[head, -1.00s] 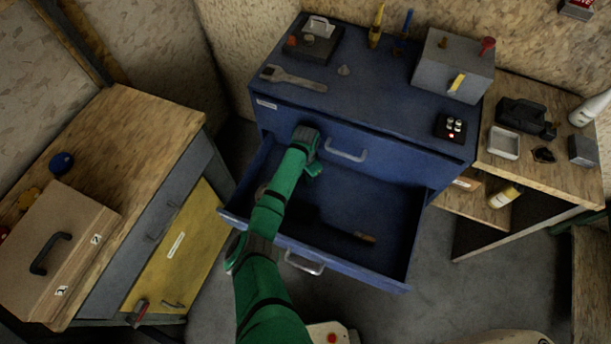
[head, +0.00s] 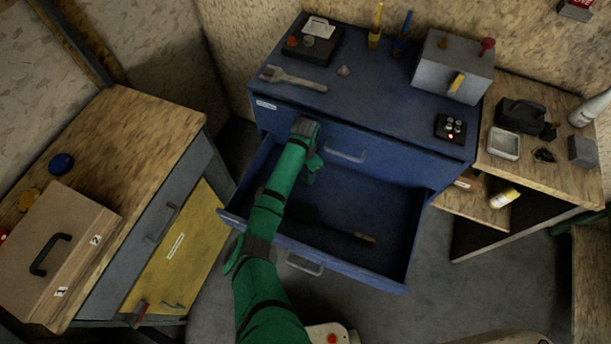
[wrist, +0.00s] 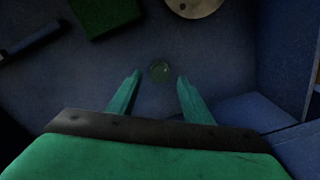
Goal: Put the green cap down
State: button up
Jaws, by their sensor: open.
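A small round green cap (wrist: 159,71) lies on the floor of the open blue drawer (head: 390,250), seen in the wrist view. My gripper (wrist: 158,88) is open above the drawer floor. The cap shows in the gap between its two green fingertips, a little beyond them, with space on both sides; neither finger seems to touch it. In the head view my gripper (head: 312,172) is over the back left part of the drawer, and my arm hides the cap there.
A brush (head: 355,236) with a wooden handle lies in the drawer. The wrist view also shows a green block (wrist: 104,14) and a pale disc (wrist: 195,6) near the cap. Drawer walls (wrist: 285,55) stand close on the right.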

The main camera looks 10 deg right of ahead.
aim_at(306, 178)
notch_tip(306, 178, up, 8)
